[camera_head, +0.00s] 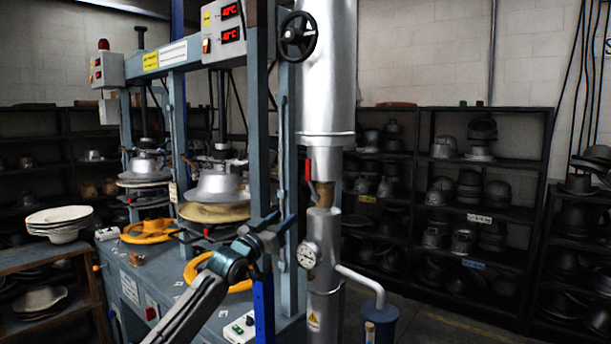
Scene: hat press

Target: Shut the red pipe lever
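The red pipe lever (309,174) hangs down, roughly upright, on the left side of the vertical silver pipe (326,90), at the brass-coloured valve (325,194). My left gripper (284,219) reaches in from the lower left and is below and to the left of the lever, apart from it. Its two dark fingers appear spread, with nothing visible between them. They are small and dark against the blue press frame. My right gripper is not in view.
The blue hat press (173,115) stands left of the pipe, with yellow rings (148,231) on its table. A pressure gauge (308,255) and a side pipe (362,281) sit below the valve. A black handwheel (298,37) is above. Shelves of hat moulds (470,190) stand behind.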

